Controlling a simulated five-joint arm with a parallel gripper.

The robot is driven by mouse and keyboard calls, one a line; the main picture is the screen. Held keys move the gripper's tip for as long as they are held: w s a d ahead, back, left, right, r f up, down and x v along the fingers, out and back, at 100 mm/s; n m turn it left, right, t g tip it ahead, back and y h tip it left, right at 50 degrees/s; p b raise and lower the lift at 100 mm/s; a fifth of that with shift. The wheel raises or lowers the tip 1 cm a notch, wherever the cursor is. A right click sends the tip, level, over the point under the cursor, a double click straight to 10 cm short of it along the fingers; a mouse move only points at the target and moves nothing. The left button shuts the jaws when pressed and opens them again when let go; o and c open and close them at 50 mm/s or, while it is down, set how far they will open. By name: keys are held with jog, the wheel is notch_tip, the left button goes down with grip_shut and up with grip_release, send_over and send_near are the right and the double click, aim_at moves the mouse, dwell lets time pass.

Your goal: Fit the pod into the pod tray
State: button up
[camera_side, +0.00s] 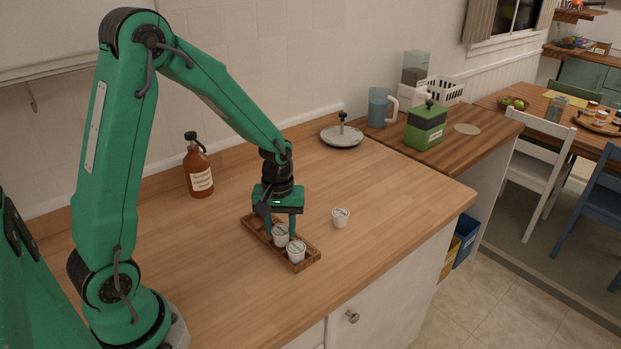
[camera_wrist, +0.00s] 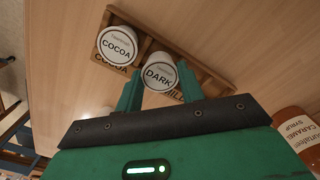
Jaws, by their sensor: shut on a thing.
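My gripper (camera_side: 280,231) is shut on a white pod whose lid reads DARK (camera_wrist: 158,75), with one finger on each side of it. This pod (camera_side: 281,240) is upright at the middle of the brown wooden pod tray (camera_side: 308,262). I cannot tell whether it rests on the tray floor. A second pod, marked COCOA (camera_wrist: 117,44), stands in the tray's near end beside it. A third white pod (camera_side: 341,218) stands on the counter to the right of the tray. The tray (camera_wrist: 218,88) carries printed labels, partly hidden by the pods and gripper.
A brown syrup bottle (camera_side: 199,168) stands at the back left. A grey round scale-like item (camera_side: 342,137) lies at the back. A green box (camera_side: 424,129) and a blue jug (camera_side: 379,108) are farther right. The counter right of the loose pod is clear up to its edge.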

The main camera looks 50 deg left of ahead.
aim_at(281, 231)
jog(key=shift+f, duration=0.6)
jog(key=shift+f, duration=0.15)
jog(key=o, duration=0.9)
jog(key=shift+o, duration=0.2)
jog(key=shift+r, duration=0.2)
notch_tip(281, 231, up, 12)
jog(key=shift+r, duration=0.1)
